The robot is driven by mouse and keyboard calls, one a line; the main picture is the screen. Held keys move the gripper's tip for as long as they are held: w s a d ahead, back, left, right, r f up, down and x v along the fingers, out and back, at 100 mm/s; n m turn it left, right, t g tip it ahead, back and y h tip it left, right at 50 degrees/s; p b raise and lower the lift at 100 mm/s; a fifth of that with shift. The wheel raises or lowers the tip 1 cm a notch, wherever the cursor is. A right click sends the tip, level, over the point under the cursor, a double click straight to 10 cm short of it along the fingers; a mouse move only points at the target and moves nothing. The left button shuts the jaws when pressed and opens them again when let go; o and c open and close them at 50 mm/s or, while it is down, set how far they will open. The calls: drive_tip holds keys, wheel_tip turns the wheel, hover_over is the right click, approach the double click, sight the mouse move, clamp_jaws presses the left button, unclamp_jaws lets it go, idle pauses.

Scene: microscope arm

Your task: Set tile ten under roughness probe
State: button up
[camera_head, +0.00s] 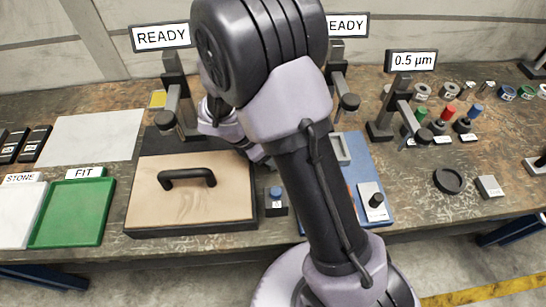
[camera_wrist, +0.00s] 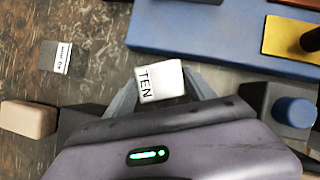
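Tile ten is a small white block marked TEN (camera_wrist: 160,82) in the wrist view. It sits between the two fingers of my gripper (camera_wrist: 162,88), which appear to touch it on both sides. In the head view my arm hides the fingertips and the tile. Several dark stands with round heads stand on the bench: one at left (camera_head: 175,98) under a READY sign, one partly behind my arm (camera_head: 347,82) by a second READY sign, and one at right (camera_head: 397,112) under a 0.5 µm sign. I cannot tell which is the roughness probe.
A tan-topped case with a black handle (camera_head: 150,205) lies left of my arm. A blue board (camera_wrist: 225,35) and a blue button on a dark box (camera_wrist: 293,110) are near my gripper. A green FIT tray (camera_head: 75,215) is at far left. Small coloured parts (camera_head: 446,115) stand at right.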

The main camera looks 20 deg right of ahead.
clamp_jaws()
